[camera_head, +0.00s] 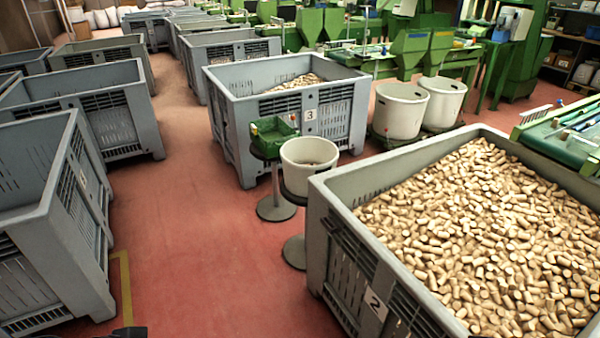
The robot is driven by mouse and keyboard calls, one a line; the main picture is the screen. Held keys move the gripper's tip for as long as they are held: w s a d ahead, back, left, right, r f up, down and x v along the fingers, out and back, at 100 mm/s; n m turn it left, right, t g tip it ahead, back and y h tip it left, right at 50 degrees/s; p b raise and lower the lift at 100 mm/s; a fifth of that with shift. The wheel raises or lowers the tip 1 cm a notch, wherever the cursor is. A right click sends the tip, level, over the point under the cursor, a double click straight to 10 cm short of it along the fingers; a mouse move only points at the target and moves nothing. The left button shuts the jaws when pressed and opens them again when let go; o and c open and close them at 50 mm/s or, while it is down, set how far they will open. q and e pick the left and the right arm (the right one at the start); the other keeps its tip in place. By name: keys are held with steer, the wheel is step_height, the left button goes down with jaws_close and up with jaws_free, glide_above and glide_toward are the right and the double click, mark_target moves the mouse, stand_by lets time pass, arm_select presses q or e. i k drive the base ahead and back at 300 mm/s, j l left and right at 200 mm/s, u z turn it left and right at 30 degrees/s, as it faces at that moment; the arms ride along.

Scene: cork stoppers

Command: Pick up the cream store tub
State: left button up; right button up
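A cream tub (308,168) stands upright on a round-based stand in the middle of the view, between crate 3 and crate 2. Neither gripper shows clearly. Only a small dark shape shows at the bottom edge on the left, perhaps part of mine.
Crate 2 (345,262), full of corks (490,235), fills the right front. Crate 3 (235,125) stands behind the stand. A green bin (272,137) sits beside the tub on another stand. Grey crates (62,225) line the left. The red floor (205,240) between is clear.

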mark_target(302, 158)
steer(key=i+u, duration=0.45)
steer(key=i, duration=2.05)
